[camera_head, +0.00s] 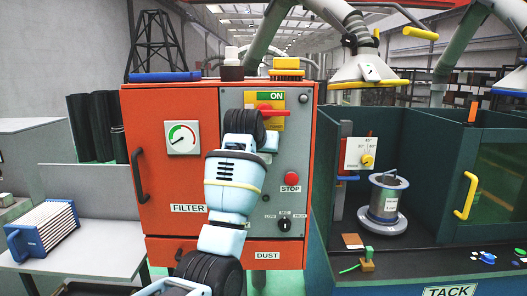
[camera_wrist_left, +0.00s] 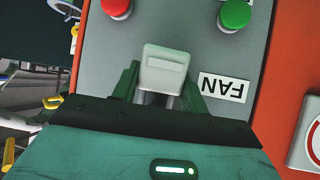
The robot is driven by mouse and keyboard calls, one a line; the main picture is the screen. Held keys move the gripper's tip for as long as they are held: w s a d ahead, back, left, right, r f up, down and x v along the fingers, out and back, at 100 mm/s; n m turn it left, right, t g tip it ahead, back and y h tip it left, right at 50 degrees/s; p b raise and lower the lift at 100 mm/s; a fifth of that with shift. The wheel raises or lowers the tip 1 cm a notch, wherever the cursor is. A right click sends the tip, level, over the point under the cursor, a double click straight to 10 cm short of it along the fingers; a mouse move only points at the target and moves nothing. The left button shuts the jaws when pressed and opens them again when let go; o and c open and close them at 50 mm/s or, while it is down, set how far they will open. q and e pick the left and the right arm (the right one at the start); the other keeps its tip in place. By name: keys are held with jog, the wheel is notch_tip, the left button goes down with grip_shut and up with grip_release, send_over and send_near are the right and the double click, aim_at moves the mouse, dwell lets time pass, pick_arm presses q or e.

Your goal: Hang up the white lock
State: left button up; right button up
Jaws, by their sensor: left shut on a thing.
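In the left wrist view a pale grey-white block, which looks like the white lock (camera_wrist_left: 165,68), sits between the green fingers of my left gripper (camera_wrist_left: 162,88). The gripper is shut on it, in front of a grey panel. In the head view my left arm covers the middle of the grey control panel (camera_head: 294,140); the gripper and lock are hidden behind its wrist. A red switch handle (camera_head: 272,110) on a yellow plate marked ON shows just above the wrist. I cannot tell whether the lock touches anything. My right gripper is not in view.
The panel is on an orange cabinet (camera_head: 150,205) with a gauge and a black door handle (camera_head: 138,175). A red STOP button (camera_head: 291,179) is to the wrist's right. The wrist view shows red (camera_wrist_left: 117,7) and green (camera_wrist_left: 235,14) buttons. A wire spool (camera_head: 385,200) stands right.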

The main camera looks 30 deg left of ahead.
pick_arm(q)
jog(key=o, duration=1.1)
jog(key=shift+s, duration=0.2)
jog(key=shift+s+d+f+v, duration=0.1)
jog(key=shift+d+f+v, duration=0.1)
jog(key=shift+v, duration=1)
jog(key=shift+s+d+f+v, duration=0.1)
jog(key=shift+d+f+v, duration=0.1)
jog(key=shift+v, duration=1)
jog(key=shift+s+d+f+v, duration=0.1)
jog(key=shift+d+f+v, duration=0.1)
jog(key=shift+v, duration=1)
